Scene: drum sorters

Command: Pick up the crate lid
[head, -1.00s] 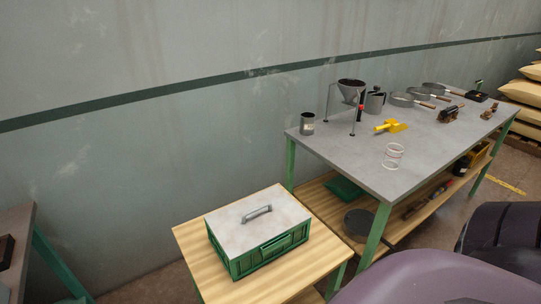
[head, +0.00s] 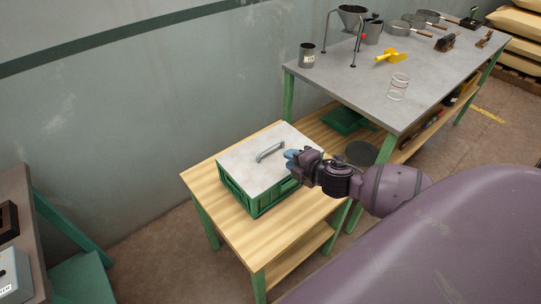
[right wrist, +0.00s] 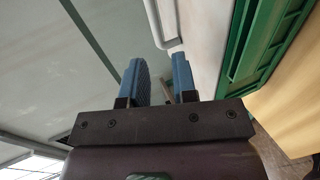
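The crate lid (head: 250,163) is a pale grey-white panel lying on top of the green crate (head: 267,201). A grey bar handle (head: 270,151) stands up from its middle. My right gripper (head: 289,155) is over the lid's right part, just right of the handle, with blue finger pads. In the right wrist view its two fingers (right wrist: 155,80) are apart with nothing between them, and the handle (right wrist: 162,25) shows beyond the fingertips. The lid (right wrist: 203,35) and the green crate (right wrist: 265,45) are at the right there. My left gripper is not in view.
The crate stands on a light wooden table (head: 225,222) with green legs. A grey workbench (head: 400,85) at the right holds a funnel stand, a metal cup (head: 307,55), a yellow scoop (head: 390,56) and pans. Another bench (head: 22,215) stands at the left edge. A wall runs behind.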

